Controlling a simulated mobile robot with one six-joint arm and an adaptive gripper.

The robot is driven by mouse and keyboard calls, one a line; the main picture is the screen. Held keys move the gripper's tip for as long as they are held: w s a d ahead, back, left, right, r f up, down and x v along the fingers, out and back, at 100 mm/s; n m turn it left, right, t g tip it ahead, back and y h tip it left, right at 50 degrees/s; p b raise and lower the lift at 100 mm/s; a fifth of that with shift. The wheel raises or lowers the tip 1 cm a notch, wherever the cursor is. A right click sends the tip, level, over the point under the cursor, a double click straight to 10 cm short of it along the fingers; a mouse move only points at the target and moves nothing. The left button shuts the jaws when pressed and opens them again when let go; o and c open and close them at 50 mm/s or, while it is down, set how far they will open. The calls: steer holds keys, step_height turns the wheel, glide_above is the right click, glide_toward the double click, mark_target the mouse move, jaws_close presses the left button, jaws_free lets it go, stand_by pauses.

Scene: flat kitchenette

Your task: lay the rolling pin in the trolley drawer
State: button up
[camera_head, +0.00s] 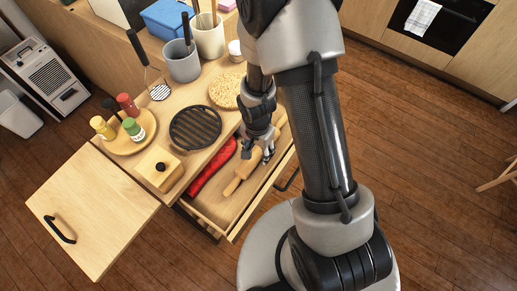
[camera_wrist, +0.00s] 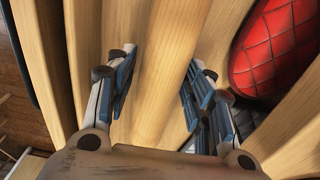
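The light wooden rolling pin (camera_head: 243,172) lies lengthwise in the open trolley drawer (camera_head: 238,225), beside a red quilted mitt (camera_head: 212,168). My gripper (camera_head: 262,152) is down at the drawer, over the far part of the pin, and the arm hides some of it. In the wrist view the pin (camera_wrist: 170,70) runs between the two blue-padded fingers of my gripper (camera_wrist: 160,80). The fingers stand apart, one on each side, and look open around the pin. The red mitt (camera_wrist: 275,45) shows to the right of it.
The trolley top holds a black round grill (camera_head: 195,127), a grey utensil pot (camera_head: 183,62), a tray with bottles (camera_head: 130,133) and a wooden box (camera_head: 159,168). A wooden leaf with a black handle (camera_head: 95,210) extends at the left. The floor around is mostly clear.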

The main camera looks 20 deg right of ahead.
steer(key=shift+o, duration=0.6)
steer(key=shift+r, duration=0.1)
steer(key=shift+r+p, duration=0.25)
steer(key=shift+p, duration=0.1)
step_height(320, 180, up, 11)
steer(key=p, duration=0.4)
step_height(320, 180, up, 14)
steer(key=n+t, duration=0.2)
steer(key=n, duration=0.2)
glide_above(258, 150)
steer(key=s, duration=0.2)
steer(key=s+r+n+t, duration=0.2)
steer(key=s+r+n, duration=0.4)
steer(key=s+r, duration=0.6)
steer(key=shift+n, duration=0.4)
steer(key=shift+s, duration=0.1)
